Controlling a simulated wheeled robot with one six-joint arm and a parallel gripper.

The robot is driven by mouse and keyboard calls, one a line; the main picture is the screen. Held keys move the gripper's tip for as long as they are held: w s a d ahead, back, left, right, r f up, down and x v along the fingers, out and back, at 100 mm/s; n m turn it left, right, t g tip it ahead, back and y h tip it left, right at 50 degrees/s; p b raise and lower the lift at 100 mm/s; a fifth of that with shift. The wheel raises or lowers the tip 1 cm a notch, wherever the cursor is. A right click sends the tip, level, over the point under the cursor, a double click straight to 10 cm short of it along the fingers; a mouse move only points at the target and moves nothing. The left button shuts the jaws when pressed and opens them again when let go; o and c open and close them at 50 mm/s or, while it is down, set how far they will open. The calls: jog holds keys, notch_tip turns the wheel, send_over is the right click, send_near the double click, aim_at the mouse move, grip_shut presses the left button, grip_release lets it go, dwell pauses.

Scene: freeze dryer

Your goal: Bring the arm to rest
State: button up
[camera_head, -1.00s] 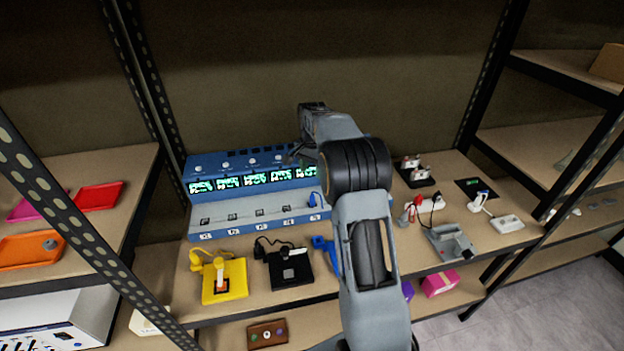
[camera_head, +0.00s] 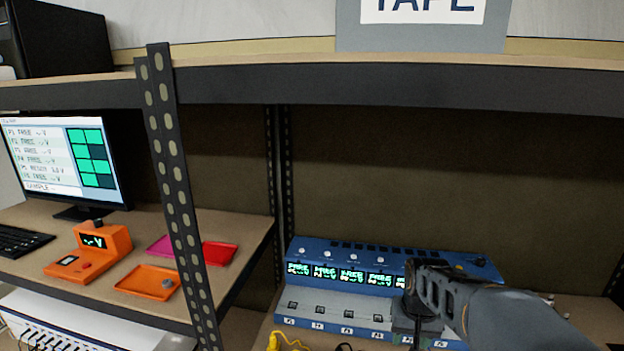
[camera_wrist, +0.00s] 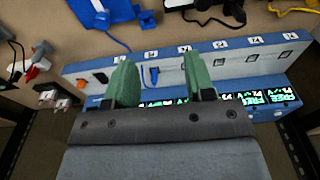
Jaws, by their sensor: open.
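My gripper shows at the lower right of the head view, reaching in from the right over the blue instrument (camera_head: 350,250) with its row of lit green displays. In the wrist view, the two green fingers of my gripper (camera_wrist: 160,82) stand well apart with nothing between them. The instrument's pale front ledge (camera_wrist: 225,60), with numbered labels and sockets, lies beyond the fingers there. I cannot tell how far the fingertips are from it. My arm (camera_head: 500,310) hides the instrument's right part in the head view.
A shelf post (camera_head: 178,190) stands left of the instrument. Left of it are a monitor (camera_head: 65,160), an orange meter (camera_head: 92,250) and shallow trays (camera_head: 148,282). An upper shelf (camera_head: 330,88) crosses above. Blue (camera_wrist: 105,10) and dark devices with cords lie at the top of the wrist view.

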jog(key=s+a+r+n+t, duration=0.1)
jog(key=s+a+r, duration=0.1)
jog(key=s, duration=0.3)
jog(key=s+a+r+n+t, duration=0.1)
jog(key=s+a, duration=0.1)
jog(key=s, duration=0.3)
jog(key=shift+s+a+r+t, duration=0.35)
jog(key=shift+s+a+t, duration=0.05)
dwell(1.3)
jog(key=shift+c, duration=0.6)
dwell(0.7)
